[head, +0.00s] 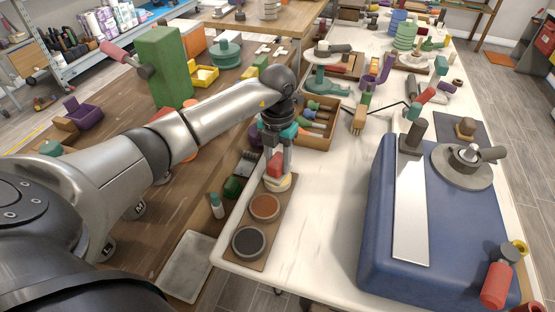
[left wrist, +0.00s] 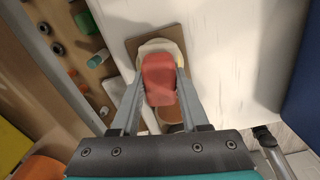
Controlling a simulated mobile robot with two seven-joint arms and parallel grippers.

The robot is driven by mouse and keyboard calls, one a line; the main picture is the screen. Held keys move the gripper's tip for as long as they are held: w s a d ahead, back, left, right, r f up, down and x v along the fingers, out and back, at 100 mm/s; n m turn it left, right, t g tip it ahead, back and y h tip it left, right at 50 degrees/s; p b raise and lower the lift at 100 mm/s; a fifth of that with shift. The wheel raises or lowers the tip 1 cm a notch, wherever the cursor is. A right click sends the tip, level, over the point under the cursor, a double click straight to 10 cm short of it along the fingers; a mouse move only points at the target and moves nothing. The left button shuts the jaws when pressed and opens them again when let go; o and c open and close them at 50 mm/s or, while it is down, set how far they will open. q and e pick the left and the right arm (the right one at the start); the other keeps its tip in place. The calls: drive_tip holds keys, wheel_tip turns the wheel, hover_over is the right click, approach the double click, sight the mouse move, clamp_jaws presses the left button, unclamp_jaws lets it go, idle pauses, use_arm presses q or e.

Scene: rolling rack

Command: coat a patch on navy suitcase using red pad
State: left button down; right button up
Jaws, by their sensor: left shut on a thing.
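The navy suitcase (head: 378,215) lies on the white table at the right; its edge also shows at the right of the left wrist view (left wrist: 307,105). My left gripper (head: 276,163) is shut on the red pad (left wrist: 160,78), left of the suitcase. The pad (head: 275,166) is right over a cream round dish (head: 280,184) at the far end of a brown board (head: 272,233). I cannot tell whether the pad touches the dish. The board also has an orange-brown dish (head: 265,207) and a dark dish (head: 250,242). My right gripper is out of view.
A long metal plate (head: 411,210) and a grey disc with a knob (head: 458,174) lie on the suitcase. A wooden box of tools (head: 316,139) is behind the gripper. White tabletop between board and suitcase is clear.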

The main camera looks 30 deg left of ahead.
sight(278, 159)
use_arm(q)
drive_tip(key=shift+f+b, duration=0.3)
drive_tip(key=shift+f, duration=0.1)
drive_tip(key=shift+f, duration=0.1)
idle(1.3)
drive_tip(key=shift+r+p, duration=0.8)
wheel_tip(278, 159, up, 6)
drive_tip(key=p, duration=0.4)
drive_tip(key=shift+f+p, duration=0.15)
drive_tip(key=shift+p, duration=0.25)
drive_tip(key=shift+f, duration=0.1)
